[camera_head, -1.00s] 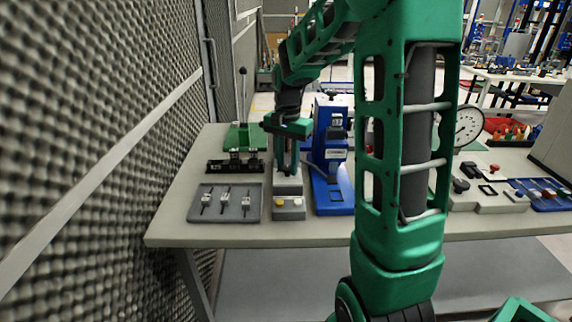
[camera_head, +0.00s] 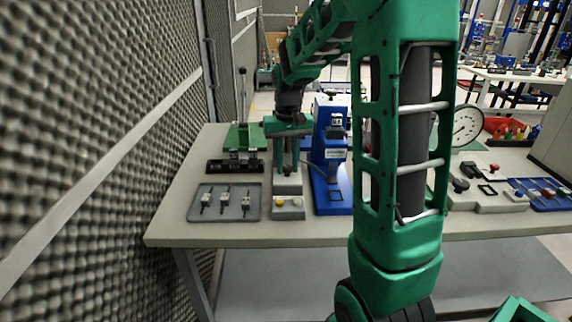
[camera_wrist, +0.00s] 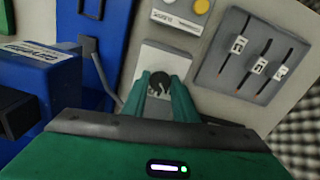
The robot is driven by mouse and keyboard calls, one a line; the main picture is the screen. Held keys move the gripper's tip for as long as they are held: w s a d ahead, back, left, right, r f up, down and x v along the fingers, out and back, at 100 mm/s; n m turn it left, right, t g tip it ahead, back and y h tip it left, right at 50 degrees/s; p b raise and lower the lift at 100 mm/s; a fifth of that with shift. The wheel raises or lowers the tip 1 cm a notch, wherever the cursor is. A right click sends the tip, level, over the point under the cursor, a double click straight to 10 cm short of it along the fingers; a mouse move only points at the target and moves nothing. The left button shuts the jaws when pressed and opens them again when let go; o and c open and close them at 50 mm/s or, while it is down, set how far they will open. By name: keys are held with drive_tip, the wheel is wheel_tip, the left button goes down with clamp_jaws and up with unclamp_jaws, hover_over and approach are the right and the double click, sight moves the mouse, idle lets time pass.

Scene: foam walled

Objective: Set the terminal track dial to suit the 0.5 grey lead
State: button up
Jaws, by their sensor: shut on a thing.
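My gripper (camera_wrist: 159,92) has its two green fingers shut on a dark round knob (camera_wrist: 158,77) on the light top plate (camera_wrist: 182,62) of a small grey unit. In the head view the gripper (camera_head: 286,172) points down at that unit, beside the blue press (camera_head: 332,165). The fingers hide part of the knob, and I cannot read its setting. The grey tray (camera_wrist: 229,75) holds three leads with small labels, including a middle lead (camera_wrist: 259,66). I cannot read the labels surely, so I cannot tell which lead is 0.5.
A yellow button (camera_wrist: 202,6) and a white button are on the grey unit's front. The blue press stands close to my gripper. A black rack (camera_head: 235,165) and a green machine (camera_head: 240,136) are left of it. A foam wall is at the far left.

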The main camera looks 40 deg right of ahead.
sight(288, 167)
drive_tip(key=shift+n, duration=0.5)
drive_tip(key=o, duration=1.1)
drive_tip(key=shift+c, duration=0.2)
wheel_tip(288, 167, up, 11)
drive_tip(key=shift+f, duration=0.15)
